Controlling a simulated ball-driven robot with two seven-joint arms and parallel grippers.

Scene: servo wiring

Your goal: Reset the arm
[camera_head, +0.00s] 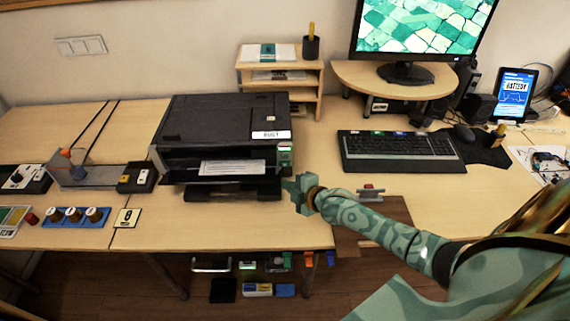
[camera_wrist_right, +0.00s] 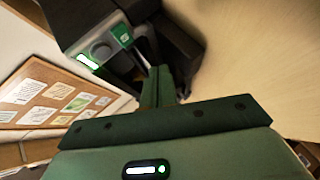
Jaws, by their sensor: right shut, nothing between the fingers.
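My right arm, patterned green, comes in from the right side of the head view. Its gripper (camera_head: 292,186) hangs over the desk just right of the black printer's front corner. In the right wrist view the gripper's fingers (camera_wrist_right: 157,87) are together, with nothing visible between them. They point towards the dark printer (camera_wrist_right: 92,32) and its grey panel; whether they touch it I cannot tell. The printer (camera_head: 215,115) also shows whole in the head view, with a paper sheet in its front slot. My left gripper is not in view.
A black keyboard (camera_head: 400,152) lies right of the printer, below the monitor (camera_head: 422,28). A brown board (camera_head: 395,208) with a small red-topped piece lies at the desk's front edge, partly behind my forearm. Blue knob panel (camera_head: 77,217) at left. Bare wood separates printer and keyboard.

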